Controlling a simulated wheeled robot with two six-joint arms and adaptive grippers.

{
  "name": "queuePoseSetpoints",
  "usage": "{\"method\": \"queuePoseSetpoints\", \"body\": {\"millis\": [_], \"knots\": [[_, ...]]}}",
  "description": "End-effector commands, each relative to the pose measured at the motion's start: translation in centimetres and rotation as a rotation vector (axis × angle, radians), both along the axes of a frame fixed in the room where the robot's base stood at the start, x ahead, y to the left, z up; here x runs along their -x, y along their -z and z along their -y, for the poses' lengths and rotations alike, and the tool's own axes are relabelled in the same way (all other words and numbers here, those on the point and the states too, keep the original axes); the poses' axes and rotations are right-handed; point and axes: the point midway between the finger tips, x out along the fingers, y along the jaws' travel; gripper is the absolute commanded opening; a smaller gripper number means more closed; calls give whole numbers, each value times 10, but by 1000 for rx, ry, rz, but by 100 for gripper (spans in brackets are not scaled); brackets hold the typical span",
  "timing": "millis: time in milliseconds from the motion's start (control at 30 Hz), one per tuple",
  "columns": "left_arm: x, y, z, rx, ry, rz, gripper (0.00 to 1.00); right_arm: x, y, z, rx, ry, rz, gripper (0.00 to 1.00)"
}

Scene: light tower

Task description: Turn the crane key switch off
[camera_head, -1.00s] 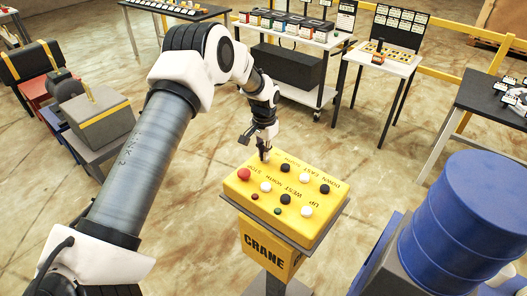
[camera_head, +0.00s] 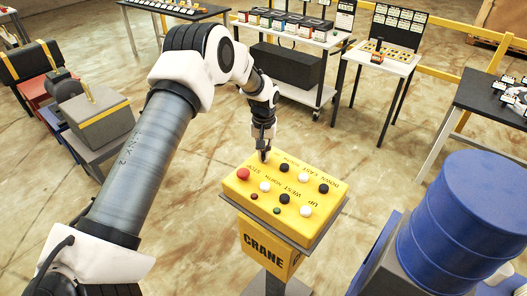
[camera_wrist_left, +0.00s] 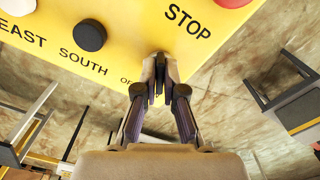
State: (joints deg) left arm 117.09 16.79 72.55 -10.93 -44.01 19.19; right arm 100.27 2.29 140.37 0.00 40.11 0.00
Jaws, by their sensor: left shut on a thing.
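The yellow crane control box (camera_head: 245,196) stands on a post, with a CRANE sign below its top. My left gripper (camera_head: 264,156) points down at its far left edge. In the left wrist view, the gripper's fingertips (camera_wrist_left: 159,82) are together at the edge of the yellow panel (camera_wrist_left: 128,22), beside a partly covered label beginning with "O" and near the word STOP. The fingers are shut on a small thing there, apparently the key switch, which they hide. I cannot tell which way the key is turned. My right gripper is not in view.
The panel carries a red button (camera_head: 243,174) and several black and white buttons close to the gripper. A blue barrel (camera_head: 465,220) stands at the right. A grey box (camera_head: 100,122) on a stand is at the left. Tables stand at the back, with open floor between.

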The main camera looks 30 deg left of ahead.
Motion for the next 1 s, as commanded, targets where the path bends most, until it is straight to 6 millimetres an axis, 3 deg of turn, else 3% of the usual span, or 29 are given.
{"method": "queuePoseSetpoints", "body": {"millis": [267, 367, 667, 833, 1000], "knots": [[3, 4, 1, 2, -3, -9, 0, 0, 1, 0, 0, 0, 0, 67], [3, 4, 1, 2, -2, -9, 33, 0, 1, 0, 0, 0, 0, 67], [1, 1, 0, 1, -1, -3, 33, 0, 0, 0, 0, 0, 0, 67], [0, -19, 0, 1, -1, 0, 33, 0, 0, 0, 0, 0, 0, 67], [-1, -62, 0, 1, -2, 0, 33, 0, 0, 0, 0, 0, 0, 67]]}}
